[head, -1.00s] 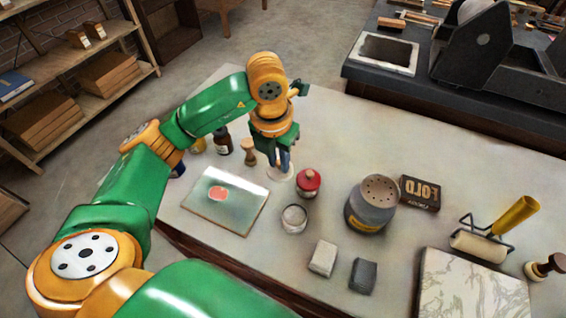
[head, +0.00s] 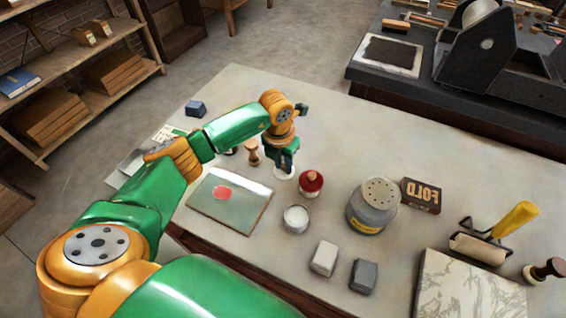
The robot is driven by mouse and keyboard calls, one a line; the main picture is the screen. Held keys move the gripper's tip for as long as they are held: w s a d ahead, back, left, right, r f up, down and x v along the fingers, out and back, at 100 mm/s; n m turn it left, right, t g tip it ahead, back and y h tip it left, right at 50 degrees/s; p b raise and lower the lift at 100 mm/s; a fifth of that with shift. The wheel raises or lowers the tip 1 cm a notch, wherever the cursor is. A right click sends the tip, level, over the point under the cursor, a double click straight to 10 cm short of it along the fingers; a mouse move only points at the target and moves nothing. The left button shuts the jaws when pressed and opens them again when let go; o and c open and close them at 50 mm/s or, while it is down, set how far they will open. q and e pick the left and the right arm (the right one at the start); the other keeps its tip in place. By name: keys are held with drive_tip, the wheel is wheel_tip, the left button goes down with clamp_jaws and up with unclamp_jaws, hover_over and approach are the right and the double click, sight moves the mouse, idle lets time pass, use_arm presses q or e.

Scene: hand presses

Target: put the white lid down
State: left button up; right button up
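The white lid (head: 284,173) is a small pale disc at the fingertips of my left gripper (head: 285,163). The gripper points down and looks shut on the lid's top; the fingers are small and partly hide it. Whether the lid touches the table cannot be told. An open jar (head: 296,219) with pale contents stands nearer, below the lid in the picture. My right gripper is not in view.
A red-topped pot (head: 311,184) stands just right of the lid and a wooden stamp (head: 253,153) just left. A glass plate (head: 229,204) with a red blot lies at the left. A grey shaker (head: 371,212) stands farther right.

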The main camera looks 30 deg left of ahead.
sight(280, 175)
use_arm(q)
drive_tip(key=o, duration=0.3)
drive_tip(key=shift+r, duration=0.1)
drive_tip(key=r, duration=0.4)
drive_tip(key=s+r, duration=0.1)
drive_tip(key=r, duration=0.7)
drive_tip(key=shift+s, duration=0.2)
drive_tip(key=shift+r, duration=0.1)
